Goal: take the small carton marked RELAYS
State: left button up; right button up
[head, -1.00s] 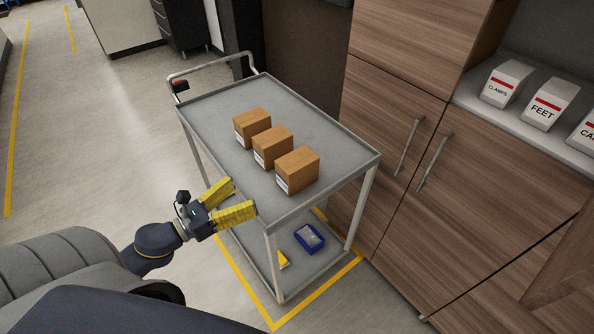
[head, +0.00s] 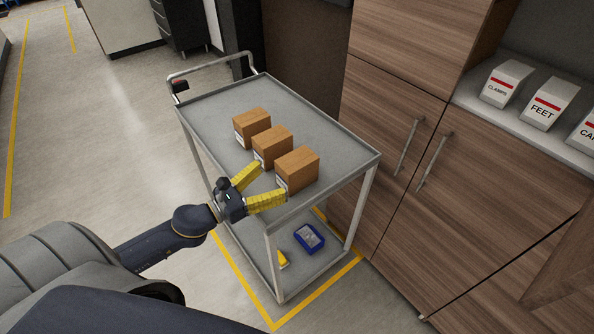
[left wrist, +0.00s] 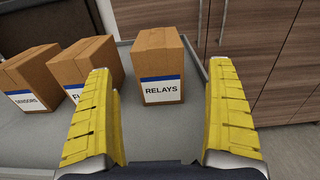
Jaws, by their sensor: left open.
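The small carton marked RELAYS (left wrist: 160,68) is a brown box with a white label and blue stripe, upright between my open fingers in the left wrist view, a little beyond their tips. In the head view it is the nearest of three cartons (head: 298,169) on the cart's top shelf. My left gripper (head: 272,184) is open and empty, with its yellow fingers at the near edge of the cart, pointing at the cartons. One fingertip is close to the RELAYS carton; whether it touches cannot be told. My right gripper is not in view.
The grey cart (head: 215,110) also bears a middle carton (head: 272,148), its label partly hidden, and the SENSORS carton (left wrist: 35,77). A blue bin (head: 309,239) is on the lower shelf. Wooden cabinets (head: 400,150) stand close on the right. The cart top's far end is clear.

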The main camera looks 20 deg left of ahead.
aim_at(294, 166)
pick_arm(q)
jog(key=shift+x, duration=4.3)
jog(key=shift+a, duration=0.1)
jog(key=c, duration=1.5)
